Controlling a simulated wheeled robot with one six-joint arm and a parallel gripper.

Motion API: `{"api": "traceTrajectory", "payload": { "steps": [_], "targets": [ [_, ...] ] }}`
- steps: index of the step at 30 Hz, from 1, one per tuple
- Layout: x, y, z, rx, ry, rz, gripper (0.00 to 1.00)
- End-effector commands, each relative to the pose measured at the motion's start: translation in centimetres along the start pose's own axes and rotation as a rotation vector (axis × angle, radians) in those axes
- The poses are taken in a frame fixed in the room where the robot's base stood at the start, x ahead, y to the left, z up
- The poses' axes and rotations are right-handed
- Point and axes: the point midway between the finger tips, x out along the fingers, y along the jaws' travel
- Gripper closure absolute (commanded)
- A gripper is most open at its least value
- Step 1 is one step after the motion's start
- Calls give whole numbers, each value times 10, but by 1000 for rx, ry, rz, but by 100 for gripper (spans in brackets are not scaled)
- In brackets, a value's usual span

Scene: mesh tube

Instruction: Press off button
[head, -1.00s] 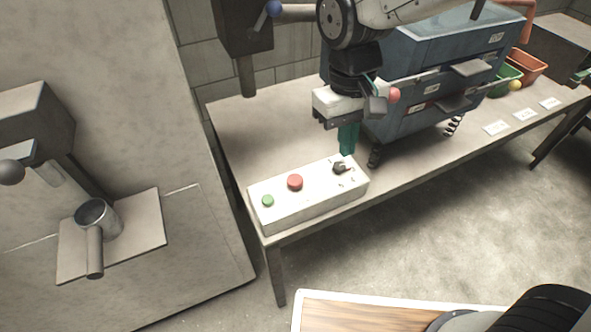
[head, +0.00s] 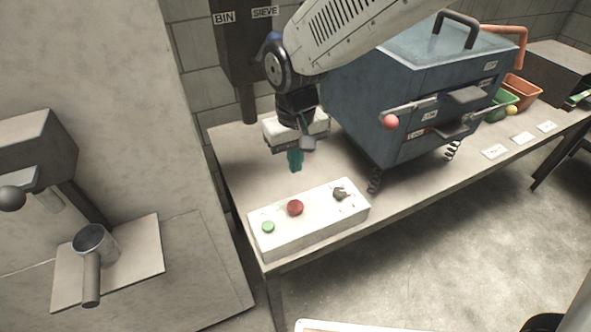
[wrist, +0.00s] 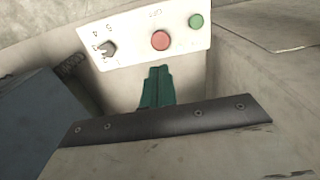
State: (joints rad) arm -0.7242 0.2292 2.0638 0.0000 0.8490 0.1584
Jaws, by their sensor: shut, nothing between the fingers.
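The white control box (head: 318,222) lies at the near left corner of the table. On its top are a green button (head: 268,226), a larger red button (head: 295,207) and a dark knob (head: 340,193). My gripper (head: 295,166) points down with its teal fingers shut and empty, above the table behind the red button, apart from the box. In the wrist view the shut fingertips (wrist: 157,70) sit just below the red button (wrist: 160,40) in the picture. The green button (wrist: 196,20) and the knob (wrist: 107,48) show on either side; the lettering beside the red button is unreadable.
A blue sieve machine (head: 420,90) with drawers and a red-knobbed lever stands right of my gripper. A press with a metal cup (head: 92,242) stands at left. The table left of my gripper is clear.

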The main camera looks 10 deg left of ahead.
Motion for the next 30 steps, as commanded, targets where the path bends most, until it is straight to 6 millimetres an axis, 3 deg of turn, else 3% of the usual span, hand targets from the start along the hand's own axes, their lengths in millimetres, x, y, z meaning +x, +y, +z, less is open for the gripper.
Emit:
{"api": "traceTrajectory", "payload": {
  "steps": [9, 15, 21, 30],
  "targets": [
    [69, 0, 1, 0, -5, 1, 100],
    [103, 0, 1, 0, -3, 0, 100],
    [119, 0, 0, 0, -1, 0, 100],
    [122, 0, 0, 0, 0, 0, 100]
  ]
}}
